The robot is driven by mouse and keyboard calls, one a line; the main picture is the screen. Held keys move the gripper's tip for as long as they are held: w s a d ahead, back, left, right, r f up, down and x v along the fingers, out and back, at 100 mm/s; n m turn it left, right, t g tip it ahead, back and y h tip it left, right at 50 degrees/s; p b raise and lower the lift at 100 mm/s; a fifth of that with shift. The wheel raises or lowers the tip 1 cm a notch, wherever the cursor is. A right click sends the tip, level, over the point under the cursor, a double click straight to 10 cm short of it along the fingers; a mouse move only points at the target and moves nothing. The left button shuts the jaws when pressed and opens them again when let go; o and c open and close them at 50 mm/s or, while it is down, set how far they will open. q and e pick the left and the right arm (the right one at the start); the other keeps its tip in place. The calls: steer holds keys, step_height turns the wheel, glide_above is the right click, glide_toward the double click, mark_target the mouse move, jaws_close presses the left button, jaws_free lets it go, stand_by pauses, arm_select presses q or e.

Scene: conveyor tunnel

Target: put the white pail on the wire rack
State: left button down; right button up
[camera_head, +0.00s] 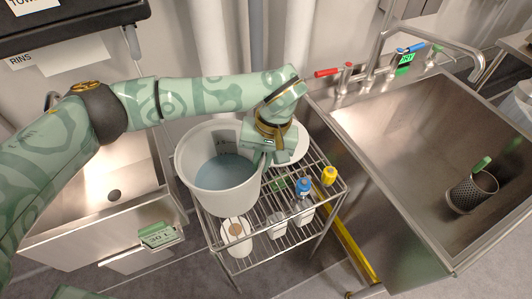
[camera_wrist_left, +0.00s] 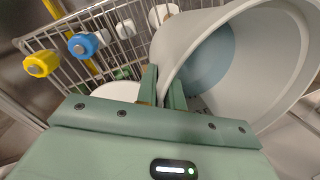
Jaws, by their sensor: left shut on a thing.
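The white pail (camera_head: 190,172) is upright with bluish liquid or a bluish bottom inside. My left gripper (camera_head: 262,156) is shut on its right rim. In the left wrist view the fingers (camera_wrist_left: 163,92) pinch the wall of the pail (camera_wrist_left: 262,60). The wire rack (camera_head: 262,262) stands below, and the pail is over its left back part. I cannot tell whether the pail's base touches the wires. The rack also shows behind the fingers in the left wrist view (camera_wrist_left: 75,50). My right gripper is not in view.
On the rack are a blue-capped bottle (camera_head: 303,190), a yellow-capped bottle (camera_head: 328,176), a white container (camera_head: 236,238) and a white round item (camera_head: 298,142) beside the gripper. A steel sink (camera_head: 400,130) with a dark mesh cup (camera_head: 472,193) is at right, another basin (camera_head: 85,195) at left.

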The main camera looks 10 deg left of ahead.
arm_select(q)
steer(key=shift+w+f, duration=0.15)
steer(key=shift+f, duration=0.25)
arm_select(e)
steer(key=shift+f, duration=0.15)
arm_select(q)
steer(key=shift+r, duration=0.1)
steer(key=c, duration=1.5)
jaws_free()
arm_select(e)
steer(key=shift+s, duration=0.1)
